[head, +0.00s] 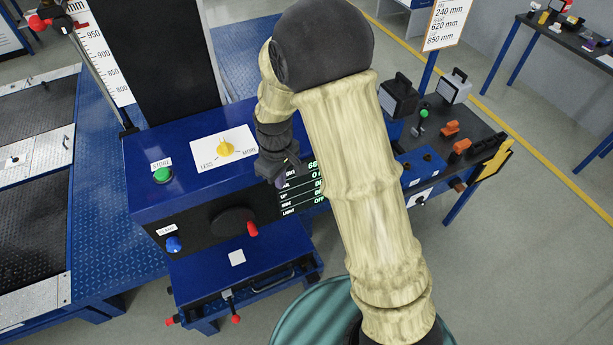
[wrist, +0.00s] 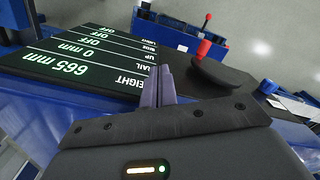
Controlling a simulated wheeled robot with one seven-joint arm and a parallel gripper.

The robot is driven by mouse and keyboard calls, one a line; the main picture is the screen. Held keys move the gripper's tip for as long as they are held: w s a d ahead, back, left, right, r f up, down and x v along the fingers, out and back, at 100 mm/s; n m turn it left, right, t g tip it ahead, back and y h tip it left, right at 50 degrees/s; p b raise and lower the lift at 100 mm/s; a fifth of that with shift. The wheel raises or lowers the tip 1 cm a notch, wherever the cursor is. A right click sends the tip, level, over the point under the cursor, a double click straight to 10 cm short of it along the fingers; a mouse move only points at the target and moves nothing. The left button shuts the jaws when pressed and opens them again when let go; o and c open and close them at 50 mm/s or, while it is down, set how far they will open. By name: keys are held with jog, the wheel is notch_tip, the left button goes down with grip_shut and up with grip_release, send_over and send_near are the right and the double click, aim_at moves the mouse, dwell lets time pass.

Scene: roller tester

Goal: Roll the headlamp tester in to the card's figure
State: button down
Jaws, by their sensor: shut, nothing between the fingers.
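The headlamp tester is a blue cabinet (head: 150,200) with a dark column (head: 165,50) and height scale (head: 97,50). It carries a yellow LESS–MORE knob (head: 227,149), a green STORE button (head: 163,175), a blue lamp knob (head: 174,244) and a black handwheel with a red grip (head: 253,230). The display (wrist: 70,65) reads height 665 mm, rail 0 mm, the other lines OFF. The card (head: 447,22) shows 240 mm, 620 mm and 850 mm; its top is cut off. My gripper (wrist: 160,85) is shut and empty, close to the display; in the head view (head: 285,172) it partly hides it.
Below the cabinet is a blue lower box (head: 215,285) with red-tipped levers (head: 236,319). A dark bench (head: 455,140) with lamps and orange parts stands right. The roller bed (head: 35,200) lies left. Grey floor (head: 520,260) is clear at the right front.

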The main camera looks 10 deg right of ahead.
jog(key=shift+s, duration=0.15)
jog(key=shift+s+d+b, duration=0.15)
jog(key=shift+s+d, duration=0.1)
jog(key=shift+s, duration=0.4)
jog(key=shift+s+d+b, duration=0.15)
jog(key=shift+s+d, duration=0.05)
jog(key=shift+s, duration=0.45)
notch_tip(320, 180, up, 8)
jog(key=p, duration=0.6)
dwell(0.4)
dwell(0.4)
